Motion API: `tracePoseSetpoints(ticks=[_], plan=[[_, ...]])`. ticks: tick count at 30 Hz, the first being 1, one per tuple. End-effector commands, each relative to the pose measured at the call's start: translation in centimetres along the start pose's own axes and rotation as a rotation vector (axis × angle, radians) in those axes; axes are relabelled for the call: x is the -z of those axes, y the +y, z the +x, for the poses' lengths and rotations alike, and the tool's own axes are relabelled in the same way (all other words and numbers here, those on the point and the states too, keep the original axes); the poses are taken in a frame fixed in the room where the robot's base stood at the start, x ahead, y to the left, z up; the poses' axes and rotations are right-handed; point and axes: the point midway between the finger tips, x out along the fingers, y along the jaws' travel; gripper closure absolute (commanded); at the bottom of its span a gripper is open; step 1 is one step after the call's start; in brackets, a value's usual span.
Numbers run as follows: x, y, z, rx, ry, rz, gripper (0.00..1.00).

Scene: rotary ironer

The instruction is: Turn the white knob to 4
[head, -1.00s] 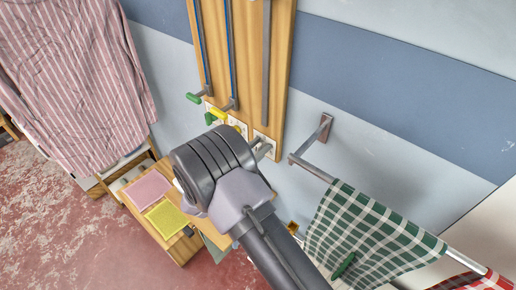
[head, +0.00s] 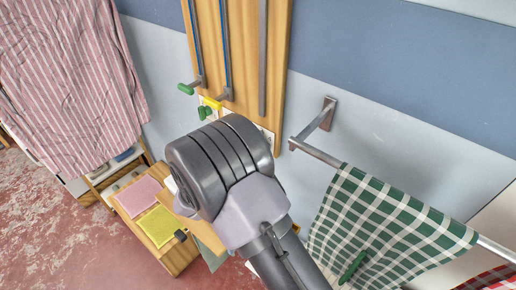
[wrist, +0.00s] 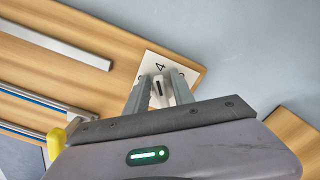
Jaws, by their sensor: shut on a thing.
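In the wrist view, my gripper (wrist: 160,82) is shut on the white knob (wrist: 158,98), with one finger on each side of it. The knob has a dark pointer line along it. Beyond it is a white plate (wrist: 150,62) with a printed 4 (wrist: 160,66). The pointer line is roughly in line with the 4. Other marks on the plate are too small to read. In the head view, my arm hides the knob and gripper fingers; only a sliver of the plate shows.
The wooden board (head: 275,60) carries metal rails and green handles (head: 205,112) left of my arm, with a yellow piece (head: 212,102) beside them. A rail with a green checked cloth (head: 385,230) juts out at right. A small table with pink and yellow cloths (head: 158,226) stands lower left.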

Motion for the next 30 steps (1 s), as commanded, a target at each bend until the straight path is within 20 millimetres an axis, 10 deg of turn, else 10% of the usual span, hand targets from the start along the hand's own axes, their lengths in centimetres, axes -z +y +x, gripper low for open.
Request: tracePoseSetpoints(ticks=[25, 26, 30], plan=[[0.02, -0.26, -0.02, 0.001, 0.001, 0.121, 1.0], [0.03, -0.26, -0.02, 0.001, 0.001, 0.121, 0.67], [0.02, -0.24, -0.02, 0.001, 0.001, 0.121, 0.65]])
